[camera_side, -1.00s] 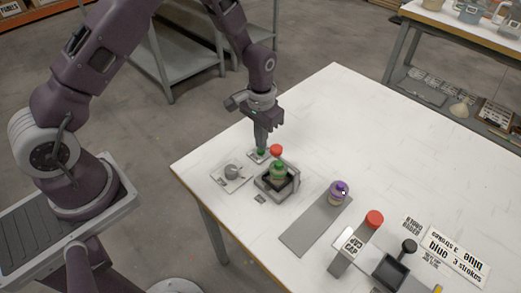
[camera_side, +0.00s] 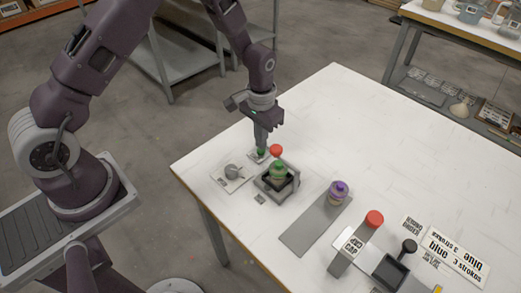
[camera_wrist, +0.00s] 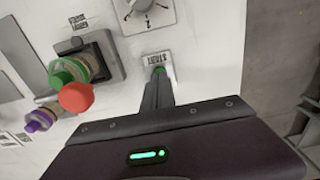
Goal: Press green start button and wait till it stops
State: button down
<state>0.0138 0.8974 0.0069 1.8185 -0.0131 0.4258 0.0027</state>
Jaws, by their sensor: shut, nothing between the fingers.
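The green start button (camera_wrist: 158,70) sits on a small plate marked START (camera_wrist: 168,62) in the wrist view; it also shows in the side view (camera_side: 261,153). My gripper (camera_wrist: 157,78) is shut and empty. It points down with its fingertips at the button, partly covering it; I cannot tell whether they touch or press it. Right of the button in the side view, a bottle with a green cap (camera_side: 278,170) stands in a dark grey holder (camera_side: 292,186). A red knob (camera_side: 276,150) stands close behind it.
A dial plate (camera_side: 231,173) lies left of the holder. To the right are a purple-capped bottle (camera_side: 338,191) on a grey strip (camera_side: 312,228), a red-topped CAP stand (camera_side: 374,219) and a black-handled tray (camera_side: 393,270). The table's far side is clear.

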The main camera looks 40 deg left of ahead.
jog(key=shift+f, duration=0.15)
jog(key=shift+f, duration=0.65)
jog(key=shift+r, duration=0.8)
dwell(0.6)
